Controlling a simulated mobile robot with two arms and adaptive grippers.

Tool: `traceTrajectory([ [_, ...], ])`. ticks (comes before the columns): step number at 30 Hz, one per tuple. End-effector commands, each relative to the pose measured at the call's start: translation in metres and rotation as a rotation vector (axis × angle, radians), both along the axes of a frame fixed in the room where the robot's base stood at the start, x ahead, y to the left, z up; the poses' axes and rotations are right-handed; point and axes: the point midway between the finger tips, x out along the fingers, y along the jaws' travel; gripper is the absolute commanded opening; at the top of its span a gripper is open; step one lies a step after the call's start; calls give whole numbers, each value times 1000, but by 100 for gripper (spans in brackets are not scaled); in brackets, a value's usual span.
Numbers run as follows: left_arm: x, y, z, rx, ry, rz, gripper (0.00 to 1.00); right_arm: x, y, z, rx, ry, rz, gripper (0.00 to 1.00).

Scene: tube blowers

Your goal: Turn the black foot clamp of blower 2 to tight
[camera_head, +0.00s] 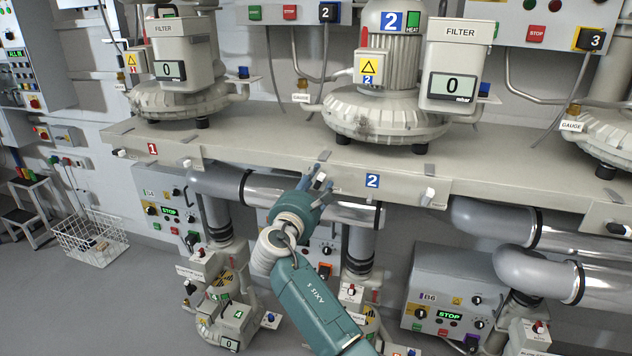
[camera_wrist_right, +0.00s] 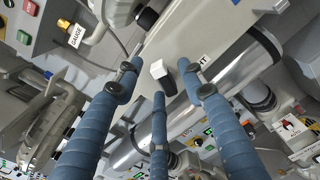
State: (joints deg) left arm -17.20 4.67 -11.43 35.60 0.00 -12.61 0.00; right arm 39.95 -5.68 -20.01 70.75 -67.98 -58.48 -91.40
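Blower 2 (camera_head: 375,115) stands on the grey bench, with a blue 2 label on its motor and on the bench front. The foot clamp (camera_wrist_right: 164,78) shows in the right wrist view as a short black lever with a white end on the grey front plate. In the head view it is mostly hidden by my right gripper (camera_head: 316,178). In the wrist view the blue fingers of my right gripper (camera_wrist_right: 160,70) are spread around the clamp, with gaps between fingers and lever. Part of a printed word ending in "HT" shows right of it. My left gripper is not in view.
Another clamp with a pale end (camera_head: 428,196) sits on the bench front to the right. Silver pipes (camera_head: 340,210) run below the bench edge. Control boxes (camera_head: 445,295) stand lower down. Open floor (camera_head: 100,310) lies at the left.

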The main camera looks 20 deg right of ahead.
Motion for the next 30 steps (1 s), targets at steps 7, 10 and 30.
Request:
traceTrajectory([
  [7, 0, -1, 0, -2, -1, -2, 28, 0, 0, 0, 0, 0, 0, 28],
  [10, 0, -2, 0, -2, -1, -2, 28, 0, 0, 0, 0, 0, 0, 8],
  [30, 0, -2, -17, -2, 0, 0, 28, -2, -1, -4, 155, -103, 0, 0],
])
